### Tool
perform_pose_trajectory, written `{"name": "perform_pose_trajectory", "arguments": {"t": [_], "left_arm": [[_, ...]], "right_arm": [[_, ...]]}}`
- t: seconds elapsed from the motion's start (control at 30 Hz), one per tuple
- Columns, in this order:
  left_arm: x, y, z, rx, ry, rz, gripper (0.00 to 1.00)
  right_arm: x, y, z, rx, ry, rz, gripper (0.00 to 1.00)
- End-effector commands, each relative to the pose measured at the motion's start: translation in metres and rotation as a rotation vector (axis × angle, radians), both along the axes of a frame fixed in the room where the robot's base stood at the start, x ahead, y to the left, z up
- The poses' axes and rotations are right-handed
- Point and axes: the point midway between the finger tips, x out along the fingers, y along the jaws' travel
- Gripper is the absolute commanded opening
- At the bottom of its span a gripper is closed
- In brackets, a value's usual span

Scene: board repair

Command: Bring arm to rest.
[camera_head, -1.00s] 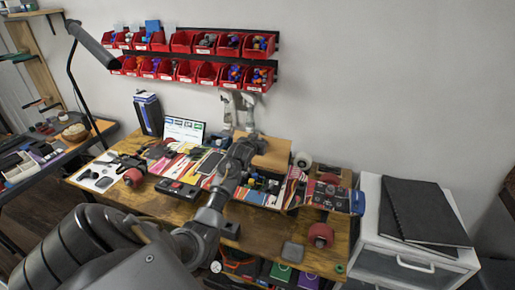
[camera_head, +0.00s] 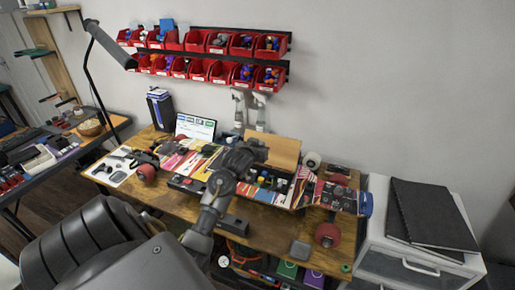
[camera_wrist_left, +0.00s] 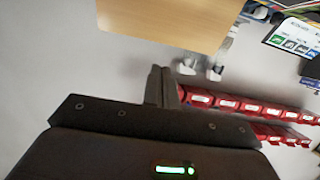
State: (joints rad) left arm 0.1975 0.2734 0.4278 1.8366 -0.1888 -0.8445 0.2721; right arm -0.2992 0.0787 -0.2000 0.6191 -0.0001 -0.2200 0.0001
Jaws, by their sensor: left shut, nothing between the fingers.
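My left arm comes in from the lower left in the head view and reaches over the workbench (camera_head: 170,203). My left gripper (camera_head: 260,147) is dark and stands above the bench, in front of a plain wooden board (camera_head: 284,150) at the back. In the left wrist view my left gripper's two dark fingers (camera_wrist_left: 161,87) are together with nothing between them. The wooden board (camera_wrist_left: 175,20) shows beyond the fingers there. My right gripper is in neither view.
Red bins (camera_head: 220,70) hang in two rows on the wall behind the bench. A lamp (camera_head: 110,45) stands at the left. A white drawer unit (camera_head: 411,262) with black folders (camera_head: 430,215) stands at the right.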

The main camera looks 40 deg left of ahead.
Motion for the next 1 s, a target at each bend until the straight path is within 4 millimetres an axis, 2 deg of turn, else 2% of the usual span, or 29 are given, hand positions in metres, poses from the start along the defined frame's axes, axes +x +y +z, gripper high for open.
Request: {"name": "perform_pose_trajectory", "arguments": {"t": [0.2,0.67,0.77,0.87,0.97,1.0], "left_arm": [[-0.015,-0.004,0.007,0.001,0.0,0.003,0.0],[-0.018,-0.009,0.003,0.002,0.013,-0.002,0.0],[-0.029,-0.027,-0.017,0.01,0.074,-0.026,0.0],[-0.056,-0.064,-0.054,0.024,0.196,-0.075,0.0],[-0.1,-0.112,-0.097,0.032,0.354,-0.146,0.0],[-0.121,-0.132,-0.113,0.03,0.417,-0.177,0.0]], "right_arm": [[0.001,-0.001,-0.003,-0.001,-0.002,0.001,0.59],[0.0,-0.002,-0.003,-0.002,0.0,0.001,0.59],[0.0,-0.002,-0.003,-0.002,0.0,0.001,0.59],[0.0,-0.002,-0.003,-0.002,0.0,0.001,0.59],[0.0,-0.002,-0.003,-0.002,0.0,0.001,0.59],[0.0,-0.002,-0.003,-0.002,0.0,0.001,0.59]]}}
